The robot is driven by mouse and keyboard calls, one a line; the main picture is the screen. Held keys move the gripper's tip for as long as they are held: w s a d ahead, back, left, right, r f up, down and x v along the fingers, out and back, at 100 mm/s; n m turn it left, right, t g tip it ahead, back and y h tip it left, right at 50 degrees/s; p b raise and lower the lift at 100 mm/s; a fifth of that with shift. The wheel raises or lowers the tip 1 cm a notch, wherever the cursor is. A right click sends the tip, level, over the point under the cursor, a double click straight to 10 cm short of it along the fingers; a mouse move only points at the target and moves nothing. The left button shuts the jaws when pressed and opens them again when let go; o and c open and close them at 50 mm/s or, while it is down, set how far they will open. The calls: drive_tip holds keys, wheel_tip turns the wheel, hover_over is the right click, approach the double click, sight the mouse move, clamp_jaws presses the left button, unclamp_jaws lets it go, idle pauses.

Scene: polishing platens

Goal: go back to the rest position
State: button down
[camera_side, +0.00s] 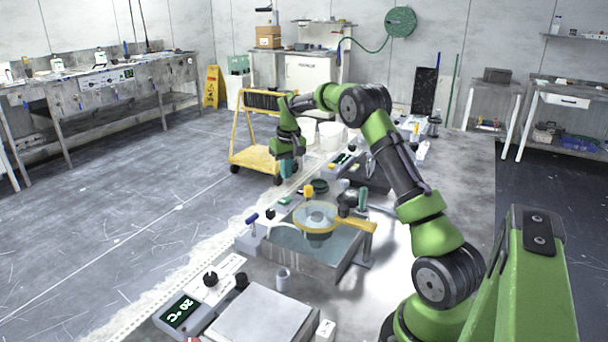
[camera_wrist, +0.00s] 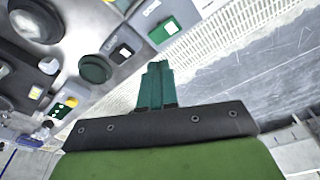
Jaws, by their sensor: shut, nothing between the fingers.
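My gripper (camera_side: 290,170) hangs pointing down in the side view, above the far left edge of the bench. Its teal fingers are together with nothing between them. In the wrist view the gripper (camera_wrist: 158,72) shows at the middle, its teal fingers side by side and closed. The fingertips are apart from the bench and from every object near them. My green arm reaches from the lower right of the side view up and over to the gripper.
A polishing platen (camera_side: 316,216) with a yellow rim sits over a basin on the bench. A hotplate (camera_side: 262,318) with a lit display stands nearer. A yellow cart (camera_side: 246,150) stands behind the gripper. The floor (camera_side: 110,215) at left is clear.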

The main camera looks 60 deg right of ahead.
drive_tip(key=shift+f, duration=0.3)
drive_tip(key=shift+s+a+f+m, duration=0.4)
drive_tip(key=shift+s+a+f, duration=0.1)
drive_tip(key=shift+s, duration=0.1)
drive_tip(key=s+a+r+t+y, duration=0.1)
drive_tip(key=s+a+r, duration=0.4)
drive_tip(key=a, duration=0.4)
drive_tip(key=s+a+r+t, duration=0.1)
drive_tip(key=s+a+r, duration=0.35)
drive_tip(key=a, duration=0.55)
drive_tip(key=s+a+r+n+t+y, duration=0.1)
drive_tip(key=s+a+r+n+t, duration=0.1)
drive_tip(key=s+a, duration=1.1)
wheel_tip(320, 180, up, 3)
drive_tip(key=shift+s+a+f+n+t+y, duration=0.15)
drive_tip(key=shift+s+n+t+y, duration=0.3)
drive_tip(key=shift+t, duration=0.35)
